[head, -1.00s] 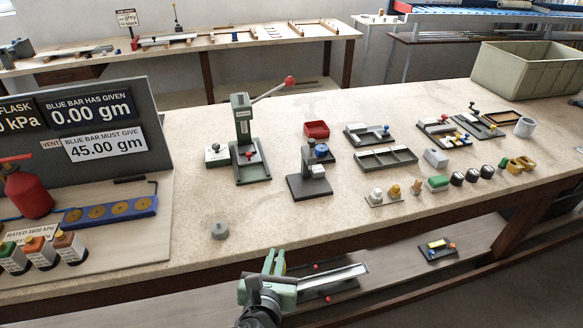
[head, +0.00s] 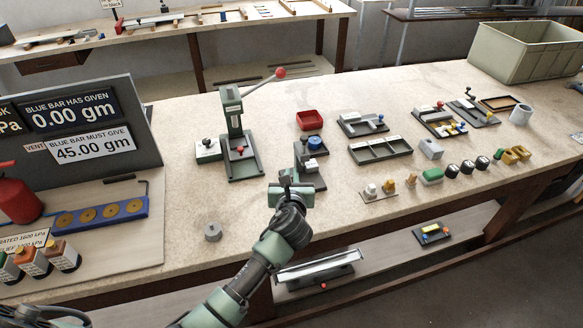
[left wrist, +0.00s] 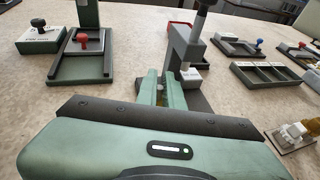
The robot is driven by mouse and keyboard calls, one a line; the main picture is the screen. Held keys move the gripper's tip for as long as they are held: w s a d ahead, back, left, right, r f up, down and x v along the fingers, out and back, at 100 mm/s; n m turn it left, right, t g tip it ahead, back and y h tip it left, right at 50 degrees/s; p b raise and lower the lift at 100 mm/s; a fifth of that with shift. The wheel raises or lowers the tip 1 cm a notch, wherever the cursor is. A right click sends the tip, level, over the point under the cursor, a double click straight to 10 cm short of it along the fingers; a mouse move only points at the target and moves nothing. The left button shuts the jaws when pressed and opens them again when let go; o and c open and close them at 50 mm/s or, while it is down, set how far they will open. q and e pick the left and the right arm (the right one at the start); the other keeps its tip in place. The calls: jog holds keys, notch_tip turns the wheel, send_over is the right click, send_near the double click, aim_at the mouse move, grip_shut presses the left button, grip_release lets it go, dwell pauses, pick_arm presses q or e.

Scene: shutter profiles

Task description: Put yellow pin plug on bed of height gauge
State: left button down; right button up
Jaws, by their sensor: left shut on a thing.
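What looks like the height gauge (head: 308,165) stands mid-table, with a dark base, a grey column and a blue top. In the left wrist view its column (left wrist: 187,45) rises just beyond my fingers. My left gripper (head: 287,182) is at the near edge of its base, in front of the bed, and hides part of it. Yellow-orange pieces (head: 411,181) stand to the right on the table. My right gripper is not in view.
A green press (head: 240,150) with a red-knobbed lever stands left of the gauge. A red bin (head: 309,120) is behind it; a divided tray (head: 380,150) is to the right. A grey cylinder (head: 212,232) stands near the front edge. Table between is clear.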

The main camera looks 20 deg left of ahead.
pick_arm(q)
jog(key=shift+w+a, duration=0.1)
jog(key=shift+w, duration=0.25)
jog(key=shift+w+a+r, duration=0.1)
jog(key=shift+w+a, duration=0.05)
jog(key=shift+w, duration=0.2)
jog(key=w, duration=0.1)
jog(key=w+a, duration=0.1)
jog(key=shift+w, duration=0.3)
jog(key=shift+s+d+f, duration=0.15)
jog(key=shift+f, duration=0.7)
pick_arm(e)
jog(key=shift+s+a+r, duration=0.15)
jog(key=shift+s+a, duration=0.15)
pick_arm(q)
jog(key=c, duration=1.5)
grip_release()
jog(key=shift+f, duration=0.1)
jog(key=shift+c, duration=0.2)
